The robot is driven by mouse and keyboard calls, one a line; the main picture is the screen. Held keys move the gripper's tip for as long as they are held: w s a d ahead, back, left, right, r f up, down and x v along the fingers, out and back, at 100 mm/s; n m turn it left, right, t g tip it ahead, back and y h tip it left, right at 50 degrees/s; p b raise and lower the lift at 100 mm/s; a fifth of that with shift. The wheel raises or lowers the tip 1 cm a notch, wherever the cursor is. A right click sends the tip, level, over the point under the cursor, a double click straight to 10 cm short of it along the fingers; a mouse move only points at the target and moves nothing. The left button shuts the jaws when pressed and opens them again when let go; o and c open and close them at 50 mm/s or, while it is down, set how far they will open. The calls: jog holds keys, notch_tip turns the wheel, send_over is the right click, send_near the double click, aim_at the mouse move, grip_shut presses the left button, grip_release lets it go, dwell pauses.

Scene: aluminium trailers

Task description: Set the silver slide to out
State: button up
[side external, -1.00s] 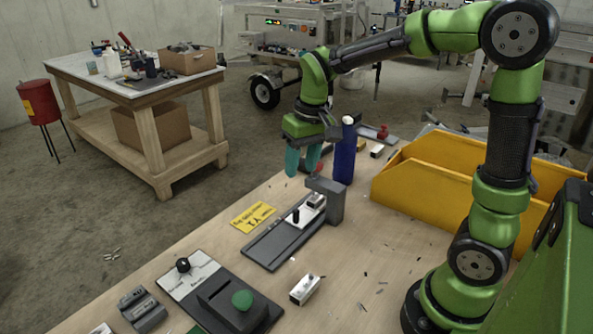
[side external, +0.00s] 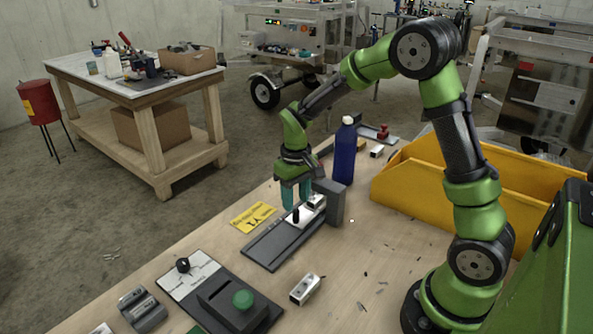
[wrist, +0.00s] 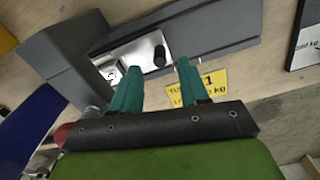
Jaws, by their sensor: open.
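The silver slide (side external: 313,208) is a bright plate with an upright black knob, set in a long dark grey track (side external: 268,247). It sits at the track's far end, against a grey block housing (side external: 331,204). The wrist view also shows the silver slide (wrist: 138,57) and its black knob (wrist: 159,56). My gripper (side external: 295,196) is open and low, just behind the knob in the side view. In the wrist view its two teal fingers (wrist: 158,70) point at the slide, with the knob between their tips across the image. I cannot tell whether they touch anything.
A blue bottle (side external: 344,155) stands close behind the housing. A yellow card (side external: 253,217) lies left of the track. A yellow bin (side external: 425,190) is to the right.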

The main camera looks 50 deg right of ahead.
aim_at(296, 210)
notch_tip(296, 210, down, 5)
jog(key=shift+r, duration=0.1)
dwell(0.3)
grip_shut()
